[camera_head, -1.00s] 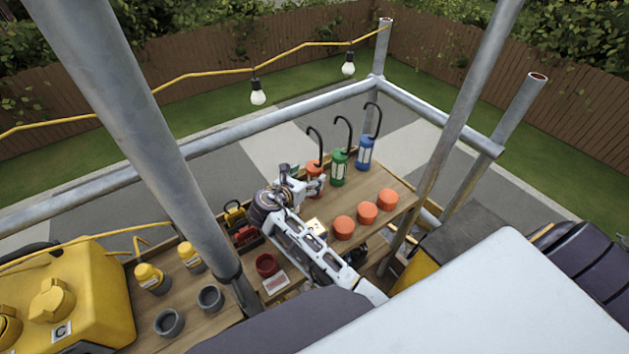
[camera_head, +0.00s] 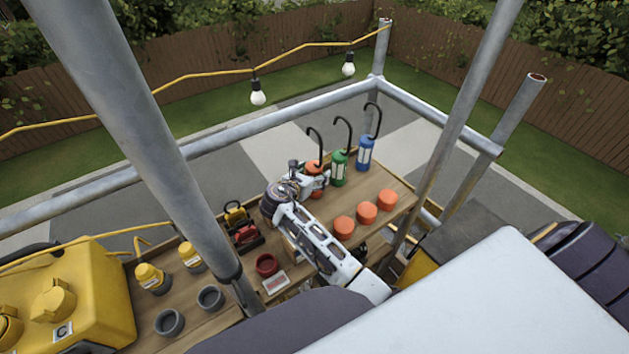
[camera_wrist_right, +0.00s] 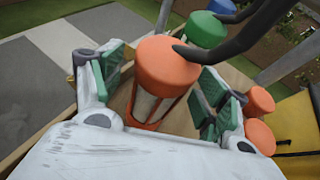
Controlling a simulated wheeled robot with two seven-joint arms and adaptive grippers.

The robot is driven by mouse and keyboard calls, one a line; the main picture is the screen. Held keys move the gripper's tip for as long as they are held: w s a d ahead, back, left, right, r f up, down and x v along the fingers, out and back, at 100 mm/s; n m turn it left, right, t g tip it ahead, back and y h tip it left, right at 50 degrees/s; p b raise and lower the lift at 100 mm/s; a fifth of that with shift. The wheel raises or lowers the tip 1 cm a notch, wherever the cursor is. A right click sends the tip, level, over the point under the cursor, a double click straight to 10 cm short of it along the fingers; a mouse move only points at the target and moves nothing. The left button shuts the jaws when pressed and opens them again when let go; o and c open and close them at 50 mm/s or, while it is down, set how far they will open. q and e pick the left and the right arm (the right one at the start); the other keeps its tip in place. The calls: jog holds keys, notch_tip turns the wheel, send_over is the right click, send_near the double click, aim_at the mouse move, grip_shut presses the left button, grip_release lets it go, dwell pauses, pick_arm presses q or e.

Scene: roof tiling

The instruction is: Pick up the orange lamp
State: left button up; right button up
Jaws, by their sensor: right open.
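The orange lamp (camera_head: 314,168) stands on the wooden shelf at the left of a row of three lamps, with a black hook rising from its top. In the right wrist view the orange lamp (camera_wrist_right: 165,70) is upright between the green-padded fingers of my right gripper (camera_wrist_right: 160,90). The fingers are open, one on each side, with a gap at the right; contact at the left is hard to tell. In the head view my right gripper (camera_head: 312,182) is at the lamp and covers its lower part. My left gripper is not in view.
A green lamp (camera_head: 339,168) and a blue lamp (camera_head: 365,153) stand close to the right. Several orange round pieces (camera_head: 366,213) sit on the shelf nearer me. Scaffold poles (camera_head: 455,120) surround the shelf. A red cup (camera_head: 267,265) and grey cups (camera_head: 210,298) stand at the left.

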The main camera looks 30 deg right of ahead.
jog(key=shift+w+d+f, duration=0.2)
jog(key=shift+w+d, duration=0.15)
jog(key=shift+d, duration=0.15)
jog(key=shift+c, duration=0.4)
jog(key=c, duration=1.5)
